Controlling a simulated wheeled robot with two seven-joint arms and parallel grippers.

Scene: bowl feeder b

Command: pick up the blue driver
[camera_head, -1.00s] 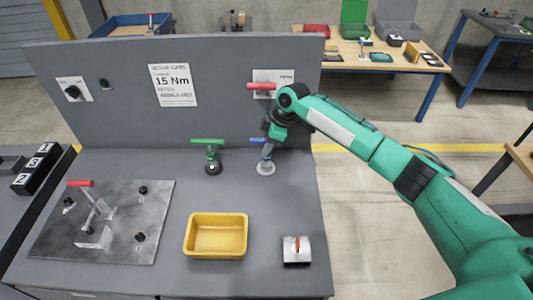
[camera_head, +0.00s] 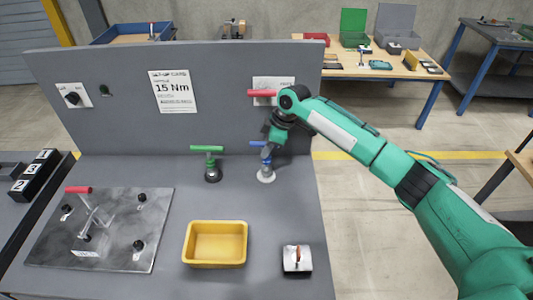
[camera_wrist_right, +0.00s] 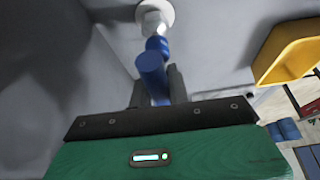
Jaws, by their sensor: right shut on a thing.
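The blue driver (camera_head: 265,162) stands upright at its pale round foot, close to the back panel on the grey bench. Its blue handle also shows in the wrist view (camera_wrist_right: 152,68), between the dark fingers. My right gripper (camera_head: 268,150) is at the driver's upper part, reaching in from the right. In the wrist view my right gripper (camera_wrist_right: 158,88) is shut on the blue handle. The arm partly hides the driver in the head view. I cannot tell whether the driver has left its foot. My left gripper is not in view.
A green-handled driver (camera_head: 208,162) stands just left of the blue one. A yellow bin (camera_head: 215,263), a small block (camera_head: 297,259) and a metal plate (camera_head: 140,255) with a red-handled clamp lie in front.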

